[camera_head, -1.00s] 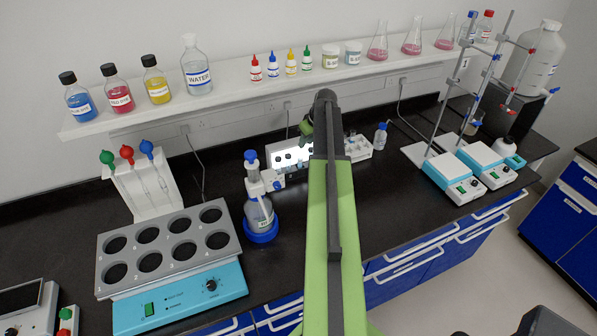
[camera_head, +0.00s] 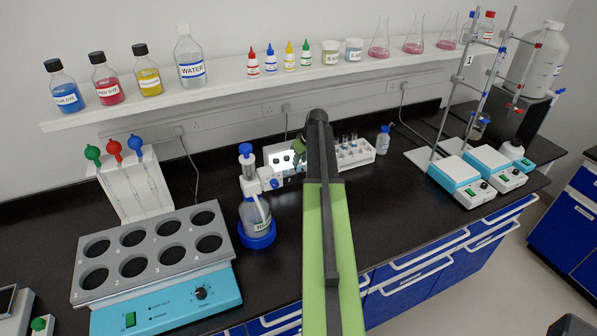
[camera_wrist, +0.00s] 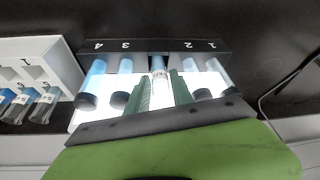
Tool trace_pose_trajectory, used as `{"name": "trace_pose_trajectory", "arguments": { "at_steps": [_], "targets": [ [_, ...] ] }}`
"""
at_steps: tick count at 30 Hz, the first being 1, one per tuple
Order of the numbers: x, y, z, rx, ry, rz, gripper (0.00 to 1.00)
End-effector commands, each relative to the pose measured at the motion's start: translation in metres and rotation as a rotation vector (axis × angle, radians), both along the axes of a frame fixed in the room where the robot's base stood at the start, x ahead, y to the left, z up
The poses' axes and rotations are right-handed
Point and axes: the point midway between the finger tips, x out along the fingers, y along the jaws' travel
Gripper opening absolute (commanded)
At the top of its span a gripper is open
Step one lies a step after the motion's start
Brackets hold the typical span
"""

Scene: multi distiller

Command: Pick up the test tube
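The wrist view shows a dark rack (camera_wrist: 75,55) numbered 1 to 4, with several bluish test tubes along it in front of a bright white panel. One clear test tube (camera_wrist: 159,66) stands in the middle, between the 3 and 2 marks. My gripper (camera_wrist: 163,82) has its two green fingers apart, one on each side of this tube. I cannot see contact with it. In the head view, my gripper (camera_head: 299,146) reaches the lit rack unit (camera_head: 279,158), and my arm hides part of that area.
A white rack (camera_head: 368,151) with tubes stands just right of my gripper; it also shows in the wrist view (camera_wrist: 62,52). A blue-topped dispenser bottle (camera_head: 256,214) stands to the left. A wall shelf (camera_head: 225,86) with bottles is behind.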

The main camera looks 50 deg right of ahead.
Motion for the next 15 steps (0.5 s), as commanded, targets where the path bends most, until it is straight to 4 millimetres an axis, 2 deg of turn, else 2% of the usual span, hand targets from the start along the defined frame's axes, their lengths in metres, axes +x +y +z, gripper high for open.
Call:
{"name": "trace_pose_trajectory", "arguments": {
  "at_steps": [2,8,15],
  "targets": [
    [-0.0001,0.0002,0.0014,0.0,0.0,0.0,0.26],
    [0.0001,0.0004,0.0014,0.0,0.0,0.001,0.0],
    [0.0004,0.0008,0.0014,0.001,0.0,0.001,0.0]
  ]
}}
